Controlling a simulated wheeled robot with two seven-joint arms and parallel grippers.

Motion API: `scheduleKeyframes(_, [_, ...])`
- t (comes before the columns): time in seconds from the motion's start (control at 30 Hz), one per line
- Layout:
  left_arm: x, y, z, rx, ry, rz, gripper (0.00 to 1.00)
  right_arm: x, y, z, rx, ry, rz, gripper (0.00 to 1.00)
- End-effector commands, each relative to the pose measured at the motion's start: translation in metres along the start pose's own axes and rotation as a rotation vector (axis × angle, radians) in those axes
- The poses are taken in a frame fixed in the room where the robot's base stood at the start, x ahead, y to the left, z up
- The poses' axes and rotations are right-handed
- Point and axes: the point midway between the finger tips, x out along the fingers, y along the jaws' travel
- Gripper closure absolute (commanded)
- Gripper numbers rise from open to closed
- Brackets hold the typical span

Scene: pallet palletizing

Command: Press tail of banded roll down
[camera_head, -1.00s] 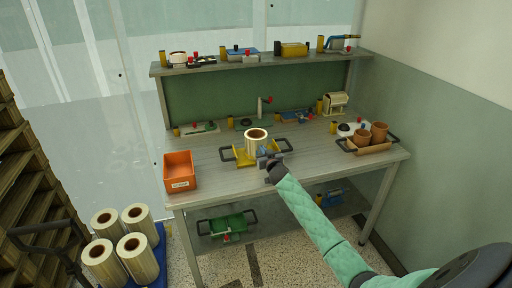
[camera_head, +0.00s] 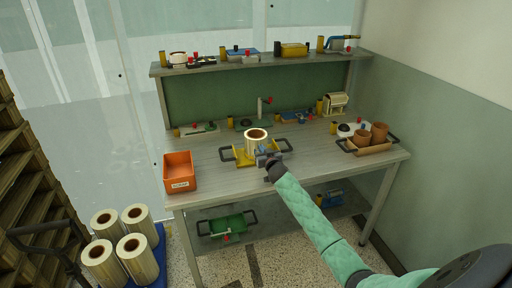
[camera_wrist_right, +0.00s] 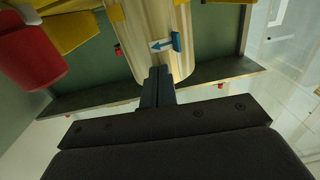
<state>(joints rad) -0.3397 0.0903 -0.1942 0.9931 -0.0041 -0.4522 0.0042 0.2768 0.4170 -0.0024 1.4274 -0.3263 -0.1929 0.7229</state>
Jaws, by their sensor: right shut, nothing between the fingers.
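The banded roll (camera_head: 255,143) is cream-coloured with a dark brown core. It stands upright in a yellow cradle (camera_head: 240,156) on the workbench. In the right wrist view the roll (camera_wrist_right: 140,35) shows pale vertical streaks, with a blue arrow (camera_wrist_right: 161,45) and a small blue tab (camera_wrist_right: 176,41) on its side. My right gripper (camera_head: 264,158) is at the front right of the roll. Its fingers (camera_wrist_right: 158,75) are shut and empty, with the tips over the roll's lower edge in the wrist view. I cannot tell whether they touch it. My left gripper is not in view.
An orange bin (camera_head: 180,172) stands at the bench's left end. A tray (camera_head: 372,147) with brown pots is at the right. Several rolls (camera_head: 138,257) stand on a blue base at lower left. In the wrist view a red knob (camera_wrist_right: 30,55) is left of the roll.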

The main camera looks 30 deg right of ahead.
Motion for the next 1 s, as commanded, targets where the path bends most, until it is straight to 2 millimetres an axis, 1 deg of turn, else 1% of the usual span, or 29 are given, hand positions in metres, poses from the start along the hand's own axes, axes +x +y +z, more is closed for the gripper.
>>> scheduleKeyframes(0.17, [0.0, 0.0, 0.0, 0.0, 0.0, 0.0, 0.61, 0.0, 0.0, 0.0, -0.001, 0.0, 0.0, 1.0])
scheduleKeyframes(0.27, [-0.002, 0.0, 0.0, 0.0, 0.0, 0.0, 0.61, -0.003, 0.0, 0.0, -0.001, 0.0, 0.0, 1.0])
scheduleKeyframes(1.0, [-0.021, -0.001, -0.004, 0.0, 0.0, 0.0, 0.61, -0.051, 0.0, -0.001, 0.001, -0.001, 0.0, 1.0])
